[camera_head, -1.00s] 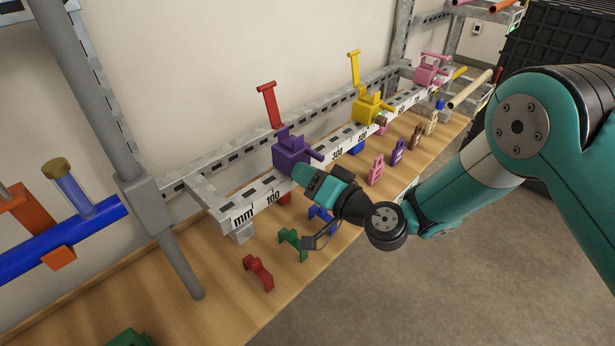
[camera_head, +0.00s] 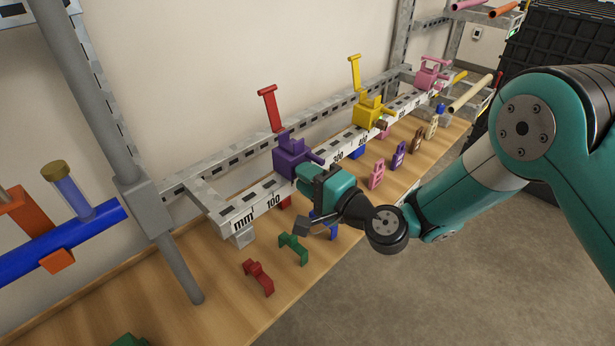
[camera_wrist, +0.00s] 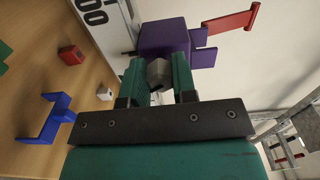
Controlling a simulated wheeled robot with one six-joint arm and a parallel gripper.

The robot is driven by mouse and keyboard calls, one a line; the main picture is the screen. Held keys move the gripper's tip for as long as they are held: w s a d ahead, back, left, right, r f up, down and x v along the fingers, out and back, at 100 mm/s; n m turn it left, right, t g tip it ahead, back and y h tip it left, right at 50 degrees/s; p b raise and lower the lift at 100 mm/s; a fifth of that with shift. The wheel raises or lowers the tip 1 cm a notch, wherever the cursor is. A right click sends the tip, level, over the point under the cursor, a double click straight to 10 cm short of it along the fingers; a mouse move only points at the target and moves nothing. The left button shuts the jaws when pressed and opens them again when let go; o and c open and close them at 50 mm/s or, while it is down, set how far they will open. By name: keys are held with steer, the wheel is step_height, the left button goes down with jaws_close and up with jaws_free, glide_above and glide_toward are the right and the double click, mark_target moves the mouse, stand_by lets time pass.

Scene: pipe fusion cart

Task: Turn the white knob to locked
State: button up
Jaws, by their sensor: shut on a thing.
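The pale grey-white knob (camera_wrist: 158,72) sits on the near face of the purple clamp block (camera_wrist: 162,38), between my fingertips in the wrist view. My gripper (camera_wrist: 158,78) is shut on it, with one teal finger on each side. In the head view my gripper (camera_head: 305,180) reaches the purple block (camera_head: 290,155) from the front right, and the knob is hidden behind the fingers there. A red lever (camera_head: 270,108) stands up from the purple block. No lock marking is readable.
The purple block is on a ruler-marked rail (camera_head: 235,215). Yellow (camera_head: 368,108) and pink (camera_head: 432,72) blocks are farther along it. Small coloured clips, such as a red one (camera_head: 258,278) and a green one (camera_head: 293,248), are on the wooden bench (camera_head: 215,318) below.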

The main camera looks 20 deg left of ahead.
steer(key=shift+m, duration=0.3)
steer(key=o, duration=0.9)
steer(key=shift+b+v, duration=8.7)
steer(key=shift+b, duration=0.25)
